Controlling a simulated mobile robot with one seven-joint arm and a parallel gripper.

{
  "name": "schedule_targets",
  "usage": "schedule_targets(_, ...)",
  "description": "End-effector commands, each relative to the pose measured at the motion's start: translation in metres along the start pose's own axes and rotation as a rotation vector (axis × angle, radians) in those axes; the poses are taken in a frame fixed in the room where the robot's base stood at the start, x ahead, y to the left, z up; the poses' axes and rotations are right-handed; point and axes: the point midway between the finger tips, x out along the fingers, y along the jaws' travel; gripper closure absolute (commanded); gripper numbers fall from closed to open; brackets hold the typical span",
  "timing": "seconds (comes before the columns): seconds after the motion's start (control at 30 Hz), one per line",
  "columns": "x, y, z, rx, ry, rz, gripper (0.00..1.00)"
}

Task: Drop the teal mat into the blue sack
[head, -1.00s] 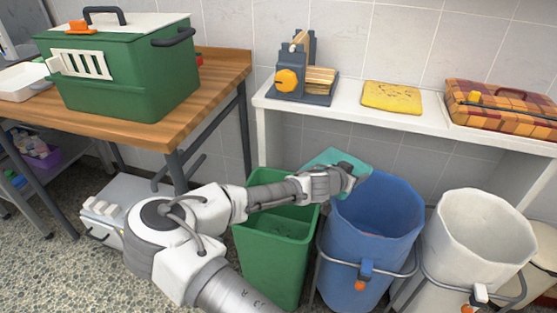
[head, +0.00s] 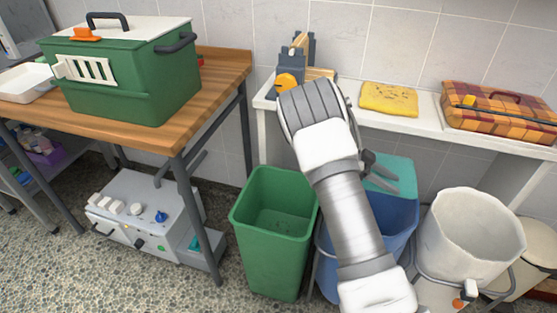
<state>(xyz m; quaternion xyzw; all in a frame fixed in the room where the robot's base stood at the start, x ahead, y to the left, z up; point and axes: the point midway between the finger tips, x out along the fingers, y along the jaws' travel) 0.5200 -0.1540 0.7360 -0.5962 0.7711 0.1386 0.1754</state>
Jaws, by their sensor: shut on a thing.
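The teal mat (head: 401,167) is held by my gripper (head: 388,179), which is shut on it. The mat hangs over the back part of the blue sack's mouth, in front of the shelf's lower wall. The blue sack (head: 398,222) stands in a metal frame on the floor, right of the green bin. My arm crosses in front of the sack and hides much of its left side and front. I cannot tell whether the mat's lower edge is below the sack's rim.
A green bin (head: 272,235) stands left of the sack, and a white sack (head: 470,236) stands to the right. A white shelf (head: 350,102) behind holds a yellow cloth (head: 389,98) and a plaid case (head: 500,112). A wooden table (head: 200,118) carries a green carrier (head: 122,75).

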Motion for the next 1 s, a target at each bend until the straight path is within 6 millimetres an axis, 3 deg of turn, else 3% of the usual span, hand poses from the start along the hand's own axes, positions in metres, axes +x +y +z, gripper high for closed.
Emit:
schedule_targets(0.27,0.006,0.001,0.010,0.006,0.001,0.018,1.00)
schedule_targets(0.63,0.024,0.001,0.047,0.006,0.002,0.015,1.00)
schedule_targets(0.97,0.026,0.001,0.052,0.007,0.001,0.015,1.00)
schedule_targets(1.0,0.026,0.001,0.052,0.007,0.001,0.015,0.50)
